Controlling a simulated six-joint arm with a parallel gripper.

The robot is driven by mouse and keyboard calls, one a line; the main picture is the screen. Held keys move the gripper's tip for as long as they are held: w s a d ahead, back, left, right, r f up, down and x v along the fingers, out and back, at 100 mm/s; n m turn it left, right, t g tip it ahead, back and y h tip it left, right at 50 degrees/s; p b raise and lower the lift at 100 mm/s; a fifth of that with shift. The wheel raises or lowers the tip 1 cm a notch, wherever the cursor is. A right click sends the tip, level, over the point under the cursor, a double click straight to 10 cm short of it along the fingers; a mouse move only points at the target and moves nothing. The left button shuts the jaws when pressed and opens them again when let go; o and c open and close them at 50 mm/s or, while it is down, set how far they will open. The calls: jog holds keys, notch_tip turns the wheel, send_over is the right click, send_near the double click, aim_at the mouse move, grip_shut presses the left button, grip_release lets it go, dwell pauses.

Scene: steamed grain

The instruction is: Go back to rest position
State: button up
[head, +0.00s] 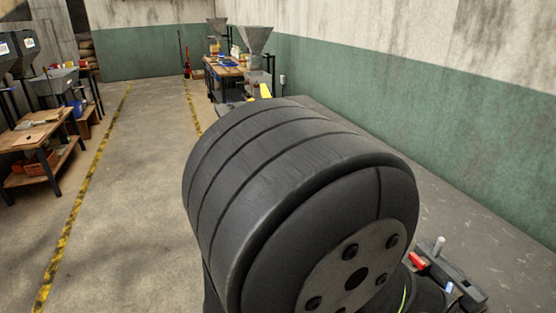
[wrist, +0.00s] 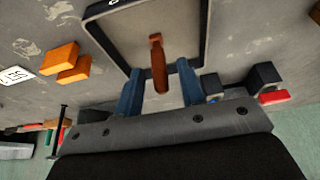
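My gripper (wrist: 159,67) shows in the wrist view as two blue fingers standing apart, with a gap on both sides of whatever lies between them. A brown-orange elongated piece (wrist: 158,62) appears in that gap, touching neither finger in the picture. Behind it is a grey panel or tray with a dark rim (wrist: 203,30). I cannot tell how far the piece is from the fingers. In the head view a large black ribbed part of my own arm fills the middle and hides the gripper.
A grey work surface (head: 470,220) runs along the right wall. A dark fixture with a red part (head: 450,268) sits on it. In the wrist view, orange blocks (wrist: 62,55) and a white label (wrist: 15,77) lie at left. A wooden workbench (head: 35,132) stands left; the floor between is clear.

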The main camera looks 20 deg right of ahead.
jog(key=r, duration=0.5)
jog(key=shift+s, duration=0.25)
jog(key=s+a+r, duration=0.4)
jog(key=s+r, duration=0.2)
jog(key=s, duration=0.4)
jog(key=w+a+f, duration=0.1)
jog(key=w+a, duration=0.1)
jog(key=w, duration=0.5)
jog(key=w+a+f, duration=0.1)
jog(key=w, duration=0.6)
jog(key=shift+w+a, duration=0.25)
jog(key=shift+a, duration=0.15)
jog(key=shift+o, duration=0.4)
